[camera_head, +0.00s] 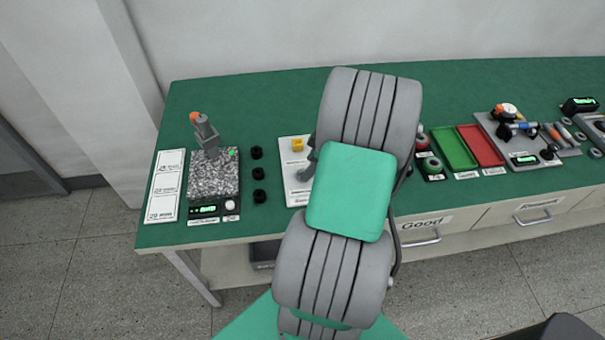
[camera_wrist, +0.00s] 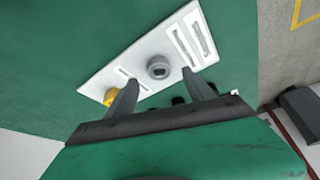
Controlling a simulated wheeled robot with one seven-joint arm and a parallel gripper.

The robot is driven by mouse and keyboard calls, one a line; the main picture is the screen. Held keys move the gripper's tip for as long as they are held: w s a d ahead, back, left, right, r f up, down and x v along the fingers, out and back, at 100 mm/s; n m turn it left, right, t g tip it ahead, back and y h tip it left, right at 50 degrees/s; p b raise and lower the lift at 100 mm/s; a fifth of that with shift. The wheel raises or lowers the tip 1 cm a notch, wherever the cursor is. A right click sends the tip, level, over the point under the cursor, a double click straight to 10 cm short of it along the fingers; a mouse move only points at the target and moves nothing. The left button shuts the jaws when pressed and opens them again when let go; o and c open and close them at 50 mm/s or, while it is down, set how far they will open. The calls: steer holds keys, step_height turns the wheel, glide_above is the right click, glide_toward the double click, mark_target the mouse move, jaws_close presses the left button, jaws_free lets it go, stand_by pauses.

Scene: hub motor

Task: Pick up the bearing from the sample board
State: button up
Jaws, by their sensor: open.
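The white sample board (camera_wrist: 140,60) lies on the green bench and shows in the wrist view. A round grey part with a dark centre, which looks like the bearing (camera_wrist: 159,66), sits near the board's middle. A yellow part (camera_wrist: 110,97) sits near one end of the board. My gripper (camera_wrist: 160,76) is open, its two fingers apart on either side of the grey part in the picture; nothing is held. In the head view my arm covers the right side of the sample board (camera_head: 291,190), and the grey part cannot be made out there.
Left of the board are several black rings (camera_head: 258,174), a granite block (camera_head: 213,180) with a grey device on it, and a white label card (camera_head: 164,190). Green (camera_head: 453,148) and red (camera_head: 481,145) trays lie right of my arm. The bench behind the board is clear.

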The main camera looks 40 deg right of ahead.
steer(key=x, duration=0.3)
steer(key=shift+w+f, duration=0.1)
steer(key=shift+f, duration=0.2)
jaws_close()
stand_by(0.3)
